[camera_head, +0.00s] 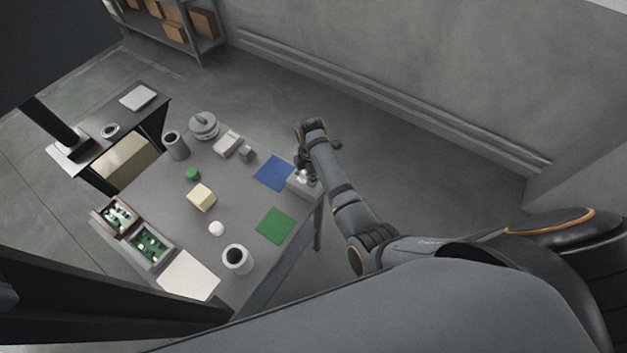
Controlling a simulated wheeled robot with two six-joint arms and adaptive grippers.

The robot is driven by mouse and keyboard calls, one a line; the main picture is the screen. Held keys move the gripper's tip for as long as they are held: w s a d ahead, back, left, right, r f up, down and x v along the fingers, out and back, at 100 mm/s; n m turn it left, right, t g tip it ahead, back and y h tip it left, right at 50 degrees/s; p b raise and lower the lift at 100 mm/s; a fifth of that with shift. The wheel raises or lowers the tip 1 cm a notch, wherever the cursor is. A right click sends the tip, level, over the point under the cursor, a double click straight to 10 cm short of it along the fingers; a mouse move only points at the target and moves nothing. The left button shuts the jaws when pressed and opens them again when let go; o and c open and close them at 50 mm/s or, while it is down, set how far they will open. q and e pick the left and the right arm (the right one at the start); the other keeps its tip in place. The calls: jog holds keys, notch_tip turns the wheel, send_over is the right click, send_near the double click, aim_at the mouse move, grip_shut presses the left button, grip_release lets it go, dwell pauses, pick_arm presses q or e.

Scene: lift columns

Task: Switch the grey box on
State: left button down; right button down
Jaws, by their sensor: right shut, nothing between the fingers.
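The grey box (296,187) sits at the right edge of the table (232,187), beside a blue square. My right arm reaches out over the table's right edge. My right gripper (303,171) is shut and empty, pointing down at the top of the grey box. The gripper and wrist hide part of the box's top, so its switch cannot be made out clearly. I cannot tell whether the fingertips touch the box. My left gripper is not in view.
A blue square (273,173) and a green square (275,225) lie near the box. A cream block (201,197), a white cup (237,259), a grey cylinder (176,146) and trays with green boards (150,246) stand farther left. Open floor lies beyond the table's right edge.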

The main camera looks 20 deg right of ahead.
jog(key=shift+s+f+b, duration=0.1)
jog(key=shift+f+b, duration=0.2)
jog(key=shift+f, duration=0.4)
jog(key=shift+r, duration=0.1)
notch_tip(320, 180, up, 2)
jog(key=p, duration=0.3)
jog(key=shift+r, duration=0.15)
notch_tip(320, 180, up, 3)
jog(key=p, duration=0.3)
jog(key=shift+r, duration=0.75)
